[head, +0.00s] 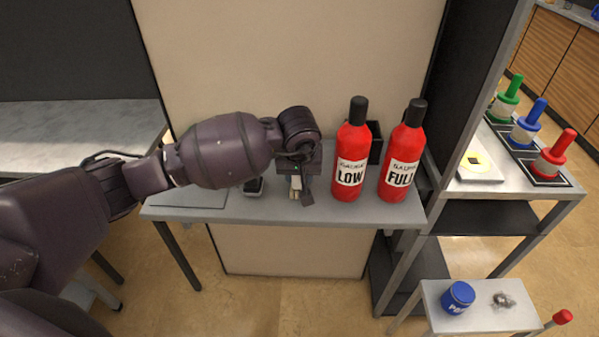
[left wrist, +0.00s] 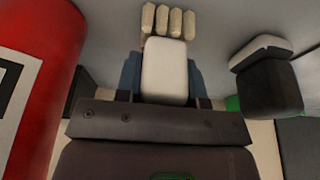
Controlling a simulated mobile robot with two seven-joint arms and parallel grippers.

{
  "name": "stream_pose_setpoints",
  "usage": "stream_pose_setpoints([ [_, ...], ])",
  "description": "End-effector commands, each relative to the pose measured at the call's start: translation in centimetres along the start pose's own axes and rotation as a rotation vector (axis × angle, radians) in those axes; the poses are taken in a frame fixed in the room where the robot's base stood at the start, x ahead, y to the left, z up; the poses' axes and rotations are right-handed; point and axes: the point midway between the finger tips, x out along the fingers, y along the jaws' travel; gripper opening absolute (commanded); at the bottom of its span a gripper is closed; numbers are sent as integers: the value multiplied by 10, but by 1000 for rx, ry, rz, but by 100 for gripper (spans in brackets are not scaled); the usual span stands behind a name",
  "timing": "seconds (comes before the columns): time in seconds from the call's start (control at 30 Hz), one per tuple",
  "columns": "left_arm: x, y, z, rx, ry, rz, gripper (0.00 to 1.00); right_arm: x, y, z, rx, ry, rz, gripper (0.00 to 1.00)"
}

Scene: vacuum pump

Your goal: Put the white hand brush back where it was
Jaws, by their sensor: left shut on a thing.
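The white hand brush (left wrist: 165,70) is between the two blue-grey fingers of my left gripper (left wrist: 165,88) in the left wrist view. My left gripper is shut on its white body. A row of cream bristle tufts shows just beyond it. In the head view, my left gripper (head: 297,191) points down over the grey shelf table (head: 225,212), left of the red bottles. A small pale part of the brush (head: 296,183) shows below the gripper. I cannot tell whether the brush touches the table. My right gripper is not in view.
Red bottles marked LOW (head: 351,160) and FULL (head: 402,160) stand right of my left gripper, with a black bin (head: 376,143) behind. A black-and-white object (left wrist: 270,85) lies close by on the other side. A beige panel (head: 300,60) rises behind the table.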

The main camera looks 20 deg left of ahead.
Motion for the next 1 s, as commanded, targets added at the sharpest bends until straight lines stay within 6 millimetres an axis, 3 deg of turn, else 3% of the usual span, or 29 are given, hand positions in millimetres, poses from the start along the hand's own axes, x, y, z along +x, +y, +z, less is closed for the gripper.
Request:
stream_pose_setpoints([
  [0.27,2,0,0,0,1,0,14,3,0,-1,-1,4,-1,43],
  [0.3,2,0,0,0,1,0,37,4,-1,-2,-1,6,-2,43],
  [0.47,2,0,0,0,1,1,61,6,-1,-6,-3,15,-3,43],
  [0.77,0,0,0,0,1,1,61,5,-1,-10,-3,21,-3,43],
  [1.0,-26,0,-2,2,5,1,61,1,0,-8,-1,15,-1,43],
])
